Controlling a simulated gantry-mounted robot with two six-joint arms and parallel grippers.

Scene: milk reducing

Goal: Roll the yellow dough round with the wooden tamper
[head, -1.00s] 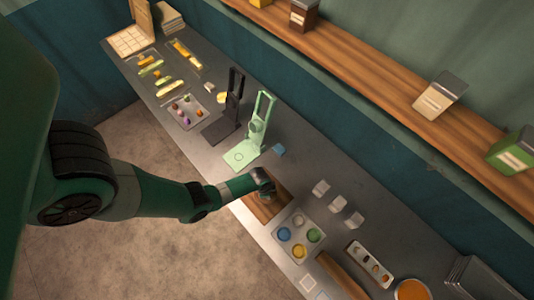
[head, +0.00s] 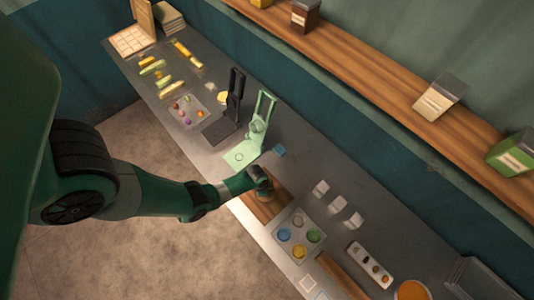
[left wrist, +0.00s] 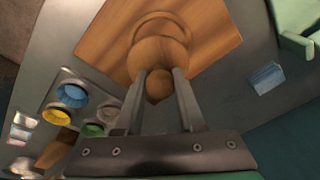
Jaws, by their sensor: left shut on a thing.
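The wooden tamper (left wrist: 157,52) is round, with a small knob at its near end. My left gripper (left wrist: 160,84) is shut on the knob, with one finger on each side. The tamper is over the wooden board (left wrist: 215,28), and I cannot tell whether it touches it. In the head view my left gripper (head: 262,187) is over the far part of the board (head: 262,209). I see no yellow dough on the visible part of the board; any under the tamper is hidden. My right gripper is in neither current view.
A tray (head: 296,236) with blue, yellow and green cups is beside the board. A light green press (head: 241,157) stands on the other side. A small blue block (head: 280,150) and several pale cubes lie toward the wall. A wooden rolling pin (head: 341,276) is nearer the right.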

